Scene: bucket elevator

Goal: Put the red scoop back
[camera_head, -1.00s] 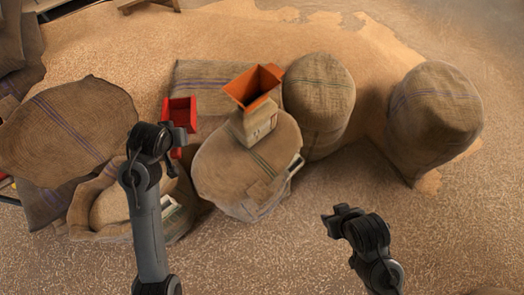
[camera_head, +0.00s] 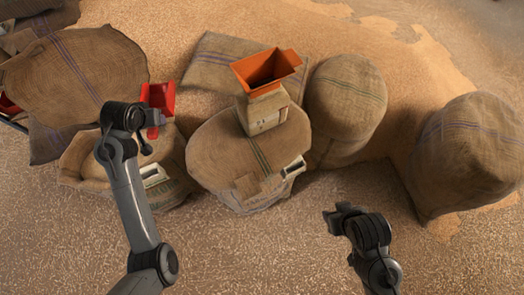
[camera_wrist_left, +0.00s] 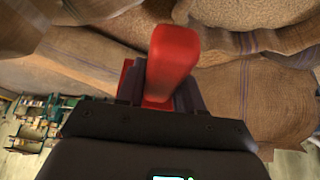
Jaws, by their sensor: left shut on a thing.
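The red scoop (camera_head: 160,98) is held by my left gripper (camera_head: 152,122), above the back edge of the open sack at the left. Its red handle (camera_wrist_left: 172,62) stands between the fingers in the left wrist view (camera_wrist_left: 160,92). The open sack (camera_head: 85,160) sits below and left of the scoop; my left arm hides part of it. My right gripper (camera_head: 343,212) is over bare floor at the right, away from the scoop; its finger gap is too small to tell.
A full sack (camera_head: 225,165) in the middle bears a small box (camera_head: 264,112) with an orange hopper (camera_head: 266,72) on top. More sacks stand right (camera_head: 345,100) and far right (camera_head: 475,150). A large sack (camera_head: 80,70) lies at the left. Floor in front is clear.

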